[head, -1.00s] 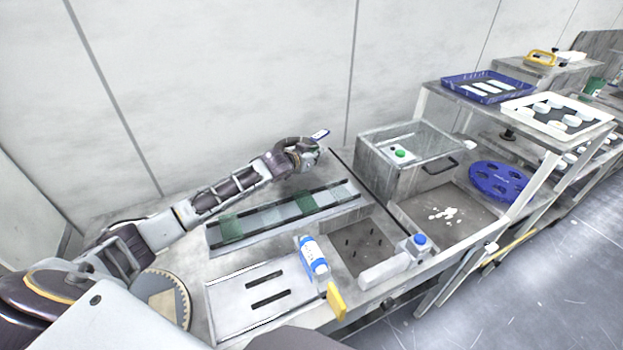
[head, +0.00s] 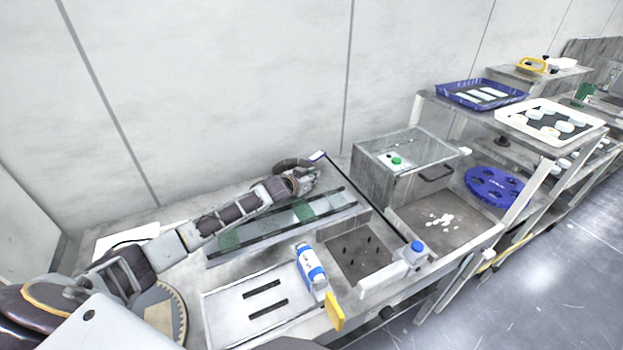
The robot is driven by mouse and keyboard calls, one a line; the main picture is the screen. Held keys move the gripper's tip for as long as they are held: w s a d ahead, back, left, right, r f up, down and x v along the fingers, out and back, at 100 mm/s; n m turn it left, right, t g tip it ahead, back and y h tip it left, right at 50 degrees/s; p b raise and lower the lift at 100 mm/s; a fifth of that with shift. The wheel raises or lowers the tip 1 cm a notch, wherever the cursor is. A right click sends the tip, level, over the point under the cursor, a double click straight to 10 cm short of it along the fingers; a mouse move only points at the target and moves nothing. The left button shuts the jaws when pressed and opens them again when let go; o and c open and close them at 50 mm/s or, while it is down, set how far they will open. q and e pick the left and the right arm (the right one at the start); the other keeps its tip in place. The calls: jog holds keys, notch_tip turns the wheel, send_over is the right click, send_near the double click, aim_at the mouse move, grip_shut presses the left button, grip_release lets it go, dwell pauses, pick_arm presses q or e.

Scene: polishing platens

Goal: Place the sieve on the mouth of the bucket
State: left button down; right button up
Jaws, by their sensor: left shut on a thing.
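My left gripper (head: 308,181) is low over the far end of the bench, near the wall, its fingers small and partly hidden by the wrist. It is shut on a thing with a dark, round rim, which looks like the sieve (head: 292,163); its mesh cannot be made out. The sieve's rim stands out on the wall side of the gripper. No bucket mouth can be clearly made out. A small green container (head: 583,92) stands far off at the right, too small to tell whether it is the bucket. My right gripper is not in view.
A dark-railed track (head: 285,224) runs beside my left arm. A clear-topped box (head: 396,172) stands right of the gripper. A blue-white bottle (head: 311,264), a toothed disc (head: 165,315) and a sink-like basin (head: 345,258) are nearer. Blue (head: 442,95) and white (head: 508,117) trays sit on the shelf.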

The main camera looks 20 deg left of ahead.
pick_arm(q)
jog(key=shift+f, duration=0.3)
jog(key=shift+f, duration=0.1)
jog(key=c, duration=1.5)
grip_release()
jog(key=shift+f, duration=0.1)
jog(key=shift+o, duration=0.2)
jog(key=shift+s, duration=0.1)
jog(key=shift+v, duration=5.95)
